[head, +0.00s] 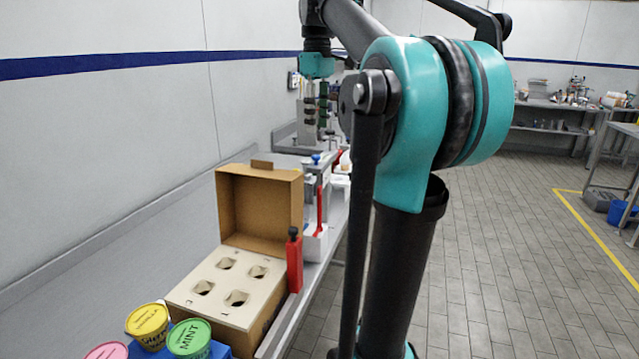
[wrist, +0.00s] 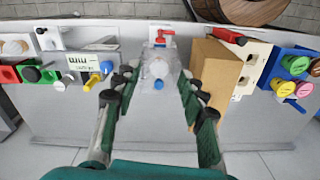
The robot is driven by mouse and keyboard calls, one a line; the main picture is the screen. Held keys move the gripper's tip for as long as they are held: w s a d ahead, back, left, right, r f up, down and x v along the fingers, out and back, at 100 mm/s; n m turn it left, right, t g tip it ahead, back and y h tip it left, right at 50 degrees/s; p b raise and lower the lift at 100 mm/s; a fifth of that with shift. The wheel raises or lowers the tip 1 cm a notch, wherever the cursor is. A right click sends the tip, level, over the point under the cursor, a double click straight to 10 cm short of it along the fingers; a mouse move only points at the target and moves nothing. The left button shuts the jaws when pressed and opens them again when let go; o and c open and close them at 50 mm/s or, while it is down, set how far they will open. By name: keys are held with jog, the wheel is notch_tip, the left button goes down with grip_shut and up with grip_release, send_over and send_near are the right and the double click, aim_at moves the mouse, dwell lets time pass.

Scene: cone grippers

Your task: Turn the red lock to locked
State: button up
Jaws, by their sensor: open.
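My gripper (wrist: 157,77) is open, its green-padded fingers spread on either side of a clear and white fixture (wrist: 160,66) in the wrist view. In the head view my gripper (head: 316,118) hangs over the far part of the counter. A red handle (wrist: 162,36) tops the fixture, beyond the fingertips. A red block (wrist: 9,75) with a black knob is at the far left. A red lever with a black tip (wrist: 228,36) is beside the box; it also shows in the head view (head: 294,264). I cannot tell which red part is the lock.
An open cardboard box (head: 236,290) with a holed insert stands on the counter (head: 110,255). Yellow (head: 148,322) and green (head: 190,338) cups are near it. A green block (wrist: 36,75) and a yellow-handled part (wrist: 93,81) lie left of my gripper.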

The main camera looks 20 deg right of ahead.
jog(key=n, duration=0.2)
send_near(319, 187)
notch_tip(319, 187, down, 9)
jog(key=shift+w+d+r, duration=0.1)
jog(key=shift+r, duration=0.05)
dwell(0.4)
grip_shut()
